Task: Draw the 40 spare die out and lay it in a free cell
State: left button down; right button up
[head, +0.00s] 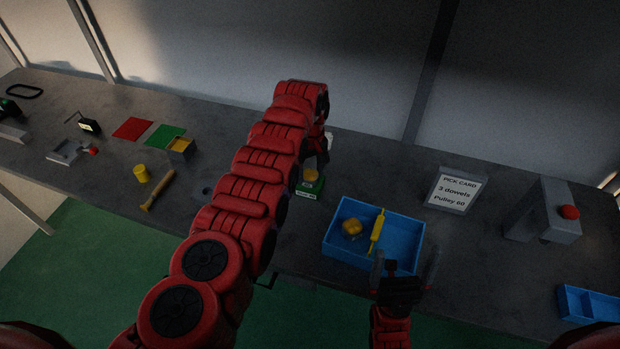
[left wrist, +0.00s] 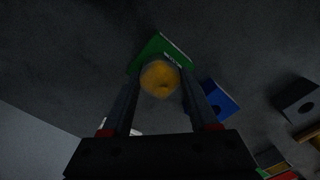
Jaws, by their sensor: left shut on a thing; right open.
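A round yellow die (head: 310,175) is at a green holder (head: 309,189) with a white label, whose print is too small to read. My left gripper (head: 316,160) comes down over it from above, partly hidden by my arm. In the left wrist view my left gripper (left wrist: 160,88) is shut on the yellow die (left wrist: 160,77), and the green holder (left wrist: 163,48) is right behind it. I cannot tell whether the die still sits in the holder. A blue tray (head: 336,259) holds a yellow piece and a yellow stick. My right gripper (head: 402,262) is open and empty at its front edge.
A pick card (head: 453,190) and a grey post with a red button (head: 569,212) stand to the right. A blue compartment tray (head: 588,307) is at far right. A yellow cylinder (head: 141,173), a wooden-handled tool (head: 158,191), and red and green mats lie to the left.

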aim_at(310, 174)
pick_arm(q)
notch_tip(310, 174, up, 6)
jog(key=p, duration=0.3)
notch_tip(310, 174, up, 7)
jog(key=shift+b, duration=0.4)
dwell(0.8)
